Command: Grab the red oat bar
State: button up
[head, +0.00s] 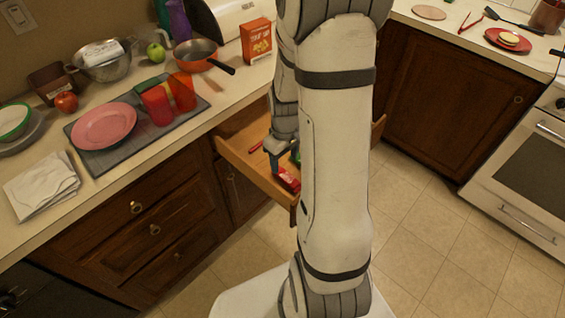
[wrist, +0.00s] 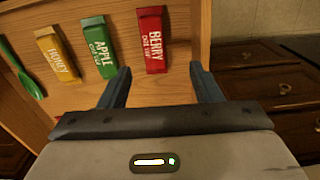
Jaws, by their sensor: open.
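The red oat bar, marked BERRY, (wrist: 151,40) lies in the open drawer in the wrist view, to the right of a green APPLE bar (wrist: 98,47) and a yellow HONEY bar (wrist: 57,54). It also shows as a red piece (head: 288,180) near the drawer's front in the head view. My gripper (wrist: 160,70) is open and empty. Its two fingertips point toward the red bar, with the bar lying between their lines and its lower end near the tips. In the head view my gripper (head: 276,160) is over the drawer, partly hidden by my arm.
The wooden drawer (head: 240,168) is pulled out below the counter; its wall stands right of the red bar. A green spoon (wrist: 28,80) lies at the drawer's left in the wrist view. The counter above holds a drying mat, plate, cups and a pan (head: 196,54).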

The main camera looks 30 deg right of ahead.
aim_at(287, 176)
jog(key=shift+d+f, duration=0.25)
jog(key=shift+f, duration=0.5)
jog(key=shift+w+d+f+p, duration=0.15)
jog(key=shift+f+p, duration=0.05)
jog(key=shift+f, duration=1.6)
jog(key=shift+w+d+f+p, duration=0.1)
jog(key=shift+d+f+p, duration=0.05)
jog(key=shift+f, duration=1.65)
jog(key=shift+c, duration=0.2)
jog(key=c, duration=1)
jog(key=shift+r, duration=0.1)
